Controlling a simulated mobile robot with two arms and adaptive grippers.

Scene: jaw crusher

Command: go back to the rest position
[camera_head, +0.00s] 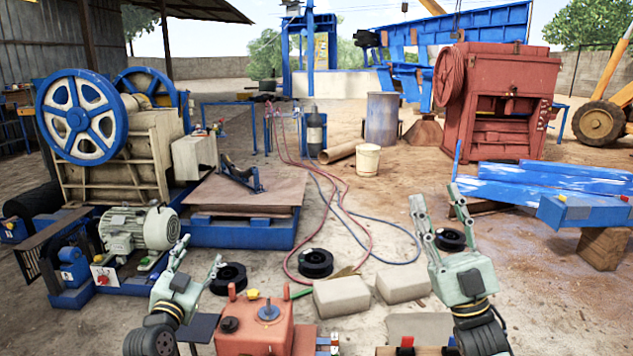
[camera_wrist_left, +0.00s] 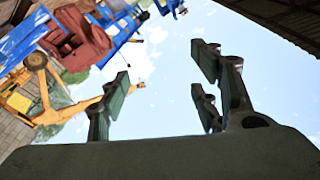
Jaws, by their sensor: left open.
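My left gripper (camera_head: 200,254) is at the lower left of the head view, raised in front of the workshop floor. Its fingers are spread apart with nothing between them. In the left wrist view its fingers (camera_wrist_left: 162,82) stand apart against the sky, and the gap is empty. My right gripper (camera_head: 438,200) is at the lower right of the head view, with its fingers pointing up and apart. It holds nothing that I can see. A dark ring shows behind its fingers.
A red box-shaped unit (camera_head: 255,325) is between my arms in front. Pale blocks (camera_head: 342,296) and black coils (camera_head: 316,263) lie on the ground beyond. The jaw crusher (camera_head: 110,150) and a motor (camera_head: 138,229) stand left. Blue beams (camera_head: 550,178) lie right. Hoses cross the open middle ground.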

